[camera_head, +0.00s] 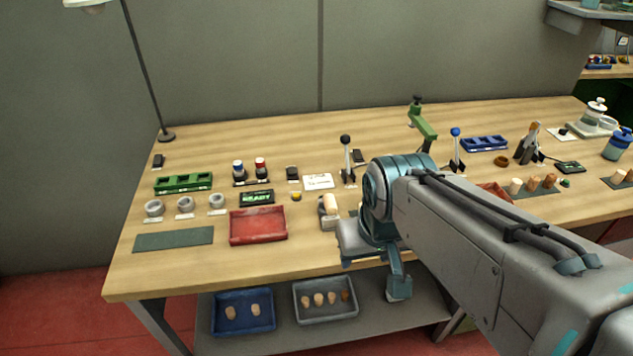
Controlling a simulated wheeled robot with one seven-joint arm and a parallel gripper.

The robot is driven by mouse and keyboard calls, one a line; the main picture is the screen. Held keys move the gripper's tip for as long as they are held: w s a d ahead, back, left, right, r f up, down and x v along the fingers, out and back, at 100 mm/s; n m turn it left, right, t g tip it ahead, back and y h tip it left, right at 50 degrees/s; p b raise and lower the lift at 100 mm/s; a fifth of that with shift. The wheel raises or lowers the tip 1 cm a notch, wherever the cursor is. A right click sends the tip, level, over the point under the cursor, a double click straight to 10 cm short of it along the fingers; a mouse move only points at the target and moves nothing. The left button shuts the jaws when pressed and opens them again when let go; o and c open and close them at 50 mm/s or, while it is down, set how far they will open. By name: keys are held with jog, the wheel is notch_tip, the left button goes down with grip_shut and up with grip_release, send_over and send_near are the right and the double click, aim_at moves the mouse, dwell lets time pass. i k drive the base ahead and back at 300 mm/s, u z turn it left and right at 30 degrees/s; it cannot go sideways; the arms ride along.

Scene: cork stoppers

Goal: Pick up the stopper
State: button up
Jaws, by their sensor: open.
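Several cork stoppers are in view, and I cannot tell which one the task means. A pale stopper (330,203) sits on a small grey stand near the middle of the table. Tan stoppers (533,184) stand in a row on a dark mat at the right. Two stoppers (231,312) lie in the blue tray (247,330) on the lower shelf, and several more (319,299) lie in the grey tray (325,318) beside it. My gripper (374,268) is open at the table's front edge, right of the stand. My arm hides part of the table behind it.
A red tray (258,238), a green mat (173,240) and grey rings (185,204) are at the left. Levers (347,160) stand upright behind my gripper. A green rack (183,182) and blue rack (484,144) sit farther back. The table's front left corner is clear.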

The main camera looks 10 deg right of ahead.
aim_at(331, 208)
jog(key=z, duration=0.05)
jog(key=k, duration=0.5)
jog(key=u, duration=1.1)
jog(key=i, duration=0.95)
jog(key=z, duration=2.2)
